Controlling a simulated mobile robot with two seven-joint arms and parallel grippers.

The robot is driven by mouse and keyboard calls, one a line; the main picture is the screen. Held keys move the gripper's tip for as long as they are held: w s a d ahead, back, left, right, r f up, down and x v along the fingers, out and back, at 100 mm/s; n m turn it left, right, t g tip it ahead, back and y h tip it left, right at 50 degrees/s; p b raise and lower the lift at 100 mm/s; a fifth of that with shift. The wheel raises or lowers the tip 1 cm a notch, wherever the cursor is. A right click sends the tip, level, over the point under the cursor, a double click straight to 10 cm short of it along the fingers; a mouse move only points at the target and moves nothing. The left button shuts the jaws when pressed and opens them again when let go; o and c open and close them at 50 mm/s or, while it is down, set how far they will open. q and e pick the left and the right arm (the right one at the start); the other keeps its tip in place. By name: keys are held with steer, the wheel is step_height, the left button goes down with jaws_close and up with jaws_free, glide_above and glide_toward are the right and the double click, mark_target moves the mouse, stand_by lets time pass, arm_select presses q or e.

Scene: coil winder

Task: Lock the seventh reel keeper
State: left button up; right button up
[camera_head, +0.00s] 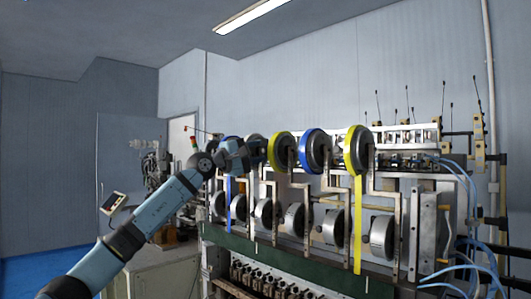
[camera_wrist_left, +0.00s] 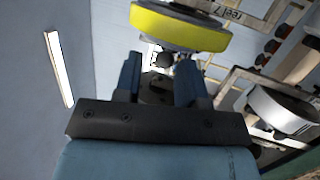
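My left gripper (camera_head: 260,152) is at the upper left of the winder, beside the row of reels. In the left wrist view my left gripper (camera_wrist_left: 160,72) has its two blue fingers apart. A small dark round knob (camera_wrist_left: 165,60) shows between the fingertips, in front of the hub of a yellow reel (camera_wrist_left: 180,28); it may be the reel keeper. I cannot tell whether the fingers touch it. My right gripper is not in view.
A yellow reel (camera_head: 281,151), a blue reel (camera_head: 312,150) and another yellow reel (camera_head: 355,149) stand along the winder top to the right of my gripper. Grey drums (camera_head: 383,237) line the lower row. Metal bracket posts (camera_head: 398,225) stand between. Blue hoses (camera_head: 465,180) hang at right.

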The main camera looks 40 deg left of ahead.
arm_select(q)
steer(key=r+b+v, duration=0.1)
steer(key=b+v, duration=0.3)
steer(key=v, duration=0.3)
steer(key=shift+r, duration=0.35)
steer(key=shift+s+a, duration=0.1)
steer(key=shift+a, duration=0.05)
stand_by(0.4)
